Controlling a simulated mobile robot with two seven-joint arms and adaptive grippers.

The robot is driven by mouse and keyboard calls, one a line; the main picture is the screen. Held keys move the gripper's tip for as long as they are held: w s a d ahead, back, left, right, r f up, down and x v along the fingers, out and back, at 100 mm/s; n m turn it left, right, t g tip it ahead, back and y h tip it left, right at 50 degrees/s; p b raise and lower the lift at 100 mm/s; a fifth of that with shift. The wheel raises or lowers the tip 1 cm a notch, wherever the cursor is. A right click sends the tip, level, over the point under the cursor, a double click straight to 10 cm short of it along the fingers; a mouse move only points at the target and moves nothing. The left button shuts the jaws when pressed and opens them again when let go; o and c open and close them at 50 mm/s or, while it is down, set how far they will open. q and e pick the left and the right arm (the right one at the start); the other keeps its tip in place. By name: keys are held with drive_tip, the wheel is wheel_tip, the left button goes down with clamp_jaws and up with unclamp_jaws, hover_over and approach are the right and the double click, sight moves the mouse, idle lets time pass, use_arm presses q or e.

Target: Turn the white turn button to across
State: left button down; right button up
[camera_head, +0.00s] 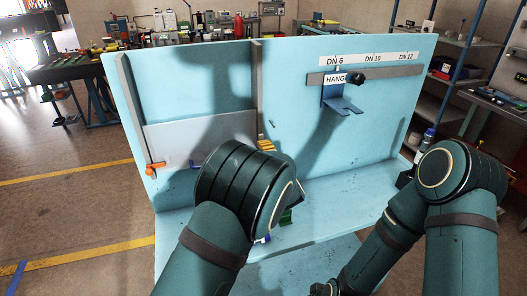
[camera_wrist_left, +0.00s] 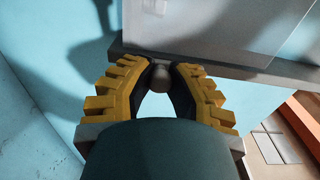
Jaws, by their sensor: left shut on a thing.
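A small pale grey-white knob (camera_wrist_left: 159,77), likely part of the white turn button, sits between the fingertips of my left gripper (camera_wrist_left: 160,88) in the left wrist view. The yellow-padded fingers are shut on it beside a grey bar. The button's angle cannot be told. In the head view my left forearm hides the button; only a bit of yellow finger (camera_head: 266,146) shows. A pale grey panel (camera_head: 205,135) is on the blue board, with an orange turn button (camera_head: 155,168) at its left edge. My right gripper (camera_head: 323,289) is barely seen at the bottom edge.
A grey upright bar (camera_head: 258,95) divides the blue board (camera_head: 190,75). To the right are a rail with DN labels (camera_head: 372,57) and a blue hanger bracket (camera_head: 341,104). The blue bench top (camera_head: 345,190) has clear room on the right.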

drive_tip(key=shift+f, duration=0.1)
use_arm(q)
drive_tip(key=n+b, duration=0.1)
drive_tip(key=n, duration=0.2)
drive_tip(key=shift+n, duration=0.4)
drive_tip(key=n+b, duration=0.2)
drive_tip(key=n, duration=0.2)
drive_tip(key=shift+f+n, duration=0.1)
drive_tip(key=shift+n, duration=0.2)
drive_tip(key=n+b, duration=0.2)
drive_tip(key=n, duration=0.1)
drive_tip(key=shift+n, duration=0.3)
drive_tip(key=n+b, duration=0.2)
drive_tip(key=n, duration=0.2)
drive_tip(key=shift+n+b, duration=0.7)
drive_tip(key=shift+n, duration=0.2)
use_arm(e)
wheel_tip(320, 180, down, 8)
drive_tip(key=s, duration=0.2)
drive_tip(key=shift+a+g, duration=0.15)
drive_tip(key=shift+g, duration=0.15)
drive_tip(key=shift+f, duration=0.2)
use_arm(q)
drive_tip(key=c, duration=0.8)
unclamp_jaws()
drive_tip(key=shift+c, duration=0.2)
